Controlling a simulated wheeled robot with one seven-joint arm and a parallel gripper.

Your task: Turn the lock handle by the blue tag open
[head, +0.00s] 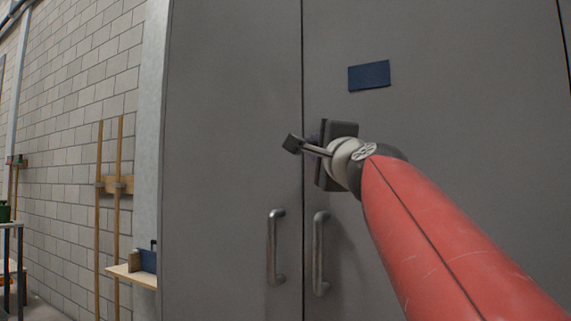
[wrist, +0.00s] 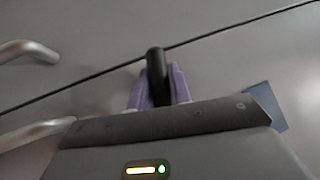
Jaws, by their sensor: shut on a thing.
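The blue tag (head: 369,75) is a flat dark blue rectangle on the right grey cabinet door, above and right of my gripper (head: 315,138). Part of the tag also shows at the right in the wrist view (wrist: 280,108). In the wrist view, the purple fingers of my gripper (wrist: 155,84) are shut on the black lock handle (wrist: 157,62), one on each side of it. The handle's tip stands out past the fingers, close to the door seam.
Two metal pull handles, left (head: 273,247) and right (head: 319,253), flank the door seam below my gripper. A wooden shelf (head: 140,277) with a blue item is at left, by a brick wall (head: 75,120). The door face around the tag is clear.

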